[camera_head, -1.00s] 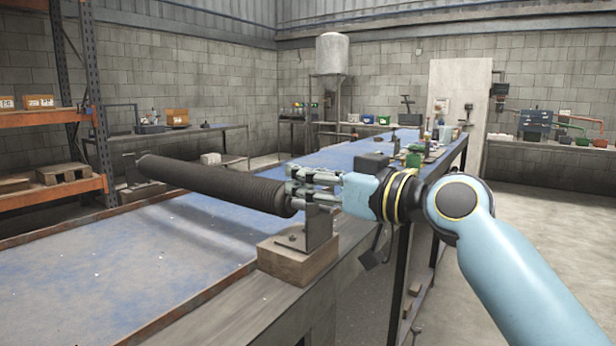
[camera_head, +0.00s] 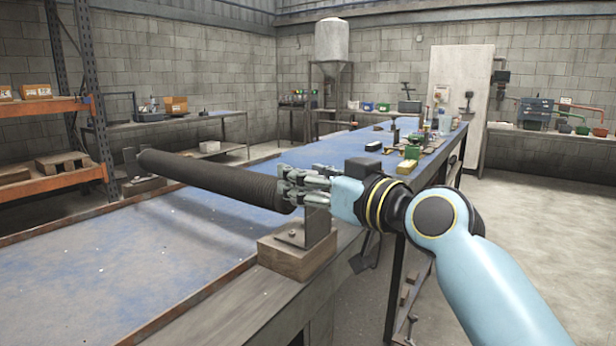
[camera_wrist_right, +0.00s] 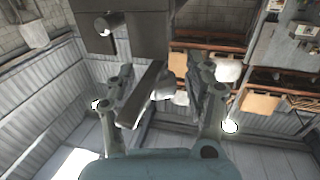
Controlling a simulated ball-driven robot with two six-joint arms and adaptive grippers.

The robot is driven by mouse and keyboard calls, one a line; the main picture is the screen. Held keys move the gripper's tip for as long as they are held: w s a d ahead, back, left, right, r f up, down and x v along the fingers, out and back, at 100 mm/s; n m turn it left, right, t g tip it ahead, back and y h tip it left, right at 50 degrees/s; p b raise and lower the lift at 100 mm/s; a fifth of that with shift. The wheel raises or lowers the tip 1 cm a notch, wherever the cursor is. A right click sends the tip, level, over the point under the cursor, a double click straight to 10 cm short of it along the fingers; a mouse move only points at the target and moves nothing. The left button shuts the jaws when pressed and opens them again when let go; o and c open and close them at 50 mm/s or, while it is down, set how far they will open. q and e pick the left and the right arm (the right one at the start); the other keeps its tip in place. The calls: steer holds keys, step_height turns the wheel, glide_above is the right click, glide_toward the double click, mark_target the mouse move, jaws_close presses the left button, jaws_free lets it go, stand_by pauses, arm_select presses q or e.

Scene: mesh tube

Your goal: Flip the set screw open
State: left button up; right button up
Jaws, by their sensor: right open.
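The dark mesh tube (camera_head: 215,181) lies across the blue-topped table, its near end at an upright metal bracket (camera_head: 321,228) on a wooden block (camera_head: 290,262). My right gripper (camera_head: 287,186) is at that near end, just above the bracket, with its fingers pointing left. In the right wrist view my gripper (camera_wrist_right: 165,82) is open, with a grey metal bar (camera_wrist_right: 141,95) slanting between its fingers. I cannot tell if they touch it. A dark block (camera_wrist_right: 135,25) with a round knob (camera_wrist_right: 104,25) is beyond. I cannot make out which part is the set screw. My left gripper is not in view.
The blue table (camera_head: 110,270) is bare in front of the tube. A far bracket (camera_head: 140,170) stands at the tube's other end. Several small tools and boxes are on the table's far right part. An orange rack (camera_head: 60,105) stands at left.

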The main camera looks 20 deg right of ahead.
steer(key=v, duration=1.2)
steer(key=shift+f, duration=0.1)
